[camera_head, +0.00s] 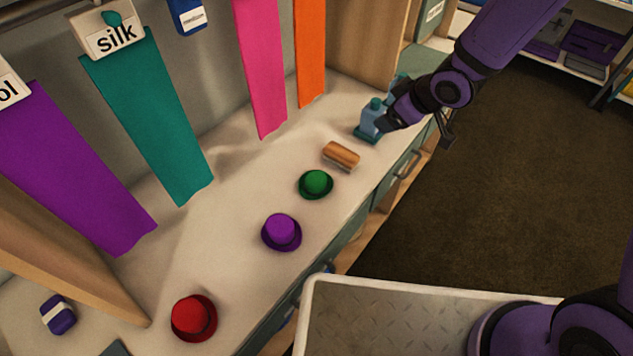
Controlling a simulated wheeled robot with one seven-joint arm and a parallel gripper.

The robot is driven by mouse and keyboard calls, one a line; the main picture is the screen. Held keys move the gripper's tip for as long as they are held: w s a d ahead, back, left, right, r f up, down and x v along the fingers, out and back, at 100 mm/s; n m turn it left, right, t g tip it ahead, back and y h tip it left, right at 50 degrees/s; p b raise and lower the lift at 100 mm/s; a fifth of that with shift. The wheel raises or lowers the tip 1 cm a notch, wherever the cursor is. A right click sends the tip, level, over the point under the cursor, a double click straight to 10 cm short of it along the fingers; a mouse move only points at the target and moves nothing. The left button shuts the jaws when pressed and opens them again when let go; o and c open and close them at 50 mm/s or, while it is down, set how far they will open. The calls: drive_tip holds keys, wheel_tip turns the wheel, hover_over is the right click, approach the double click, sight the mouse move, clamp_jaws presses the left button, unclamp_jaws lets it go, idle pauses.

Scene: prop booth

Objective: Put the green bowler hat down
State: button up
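The green bowler hat (316,183) rests brim down on the pale counter (235,235), between a purple hat and a brown-and-white brush. My gripper (392,122) is at the end of the purple arm reaching in from the upper right, beyond the brush and close to a blue bottle-like object. It is clearly apart from the green hat. Its fingers are dark and partly hidden by the wrist, so I cannot tell whether they are open or shut.
A purple hat (281,231) and a red hat (194,317) stand nearer on the counter. The brush (341,155) and blue bottle-like object (372,119) are farther along. Cloth strips hang behind, including a teal one (150,115). Bare counter lies left of the hats.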

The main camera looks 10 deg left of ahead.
sight(316, 178)
drive_tip(key=s+a+f+n+g+y, duration=0.1)
drive_tip(key=a+f, duration=0.3)
drive_tip(key=f, duration=0.1)
drive_tip(key=s+a+f+n+g+y, duration=0.1)
drive_tip(key=s+a+f, duration=0.1)
drive_tip(key=a+f, duration=0.2)
drive_tip(key=s+a+f+n+g+y, duration=0.1)
drive_tip(key=s+a+f, duration=0.1)
drive_tip(key=a+f, duration=0.3)
drive_tip(key=shift+s+f+y, duration=0.25)
drive_tip(key=shift+f+y, duration=0.15)
drive_tip(key=shift+f, duration=0.6)
drive_tip(key=shift+s+d+f+x, duration=0.1)
drive_tip(key=shift+s+f+x, duration=0.05)
drive_tip(key=shift+x, duration=1.2)
drive_tip(key=shift+s+d+f+x, duration=0.1)
drive_tip(key=shift+x, duration=1.25)
drive_tip(key=c, duration=0.7)
drive_tip(key=shift+c, duration=0.2)
drive_tip(key=shift+r, duration=0.15)
